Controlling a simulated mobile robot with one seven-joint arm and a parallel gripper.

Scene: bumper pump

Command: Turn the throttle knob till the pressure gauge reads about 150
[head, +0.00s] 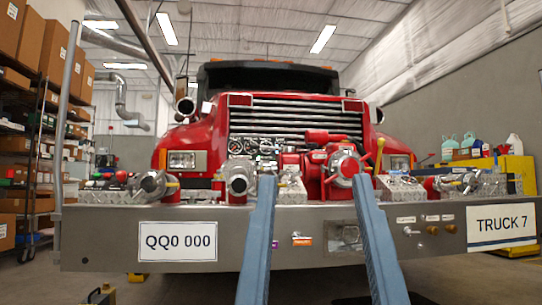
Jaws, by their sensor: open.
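A cluster of small round gauges (252,147) sits in front of the truck's grille, left of the red pump. Their needles and numbers are too small to read, and I cannot tell which is the pressure gauge. A small knob with an orange label (302,240) is on the bumper's front face; I cannot tell whether it is the throttle knob. My gripper (314,181) shows as two long blue fingers rising from the bottom of the head view. They are wide apart with nothing between their tips. The labelled knob appears between the fingers; its distance from them is unclear.
The red truck's silver bumper (110,238) spans the view. A red pump with a round hub (347,168) and several metal fittings stand on top. Brass knobs (433,230) are at the right. Shelves with boxes (25,140) stand left; a yellow cabinet (518,172) stands right.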

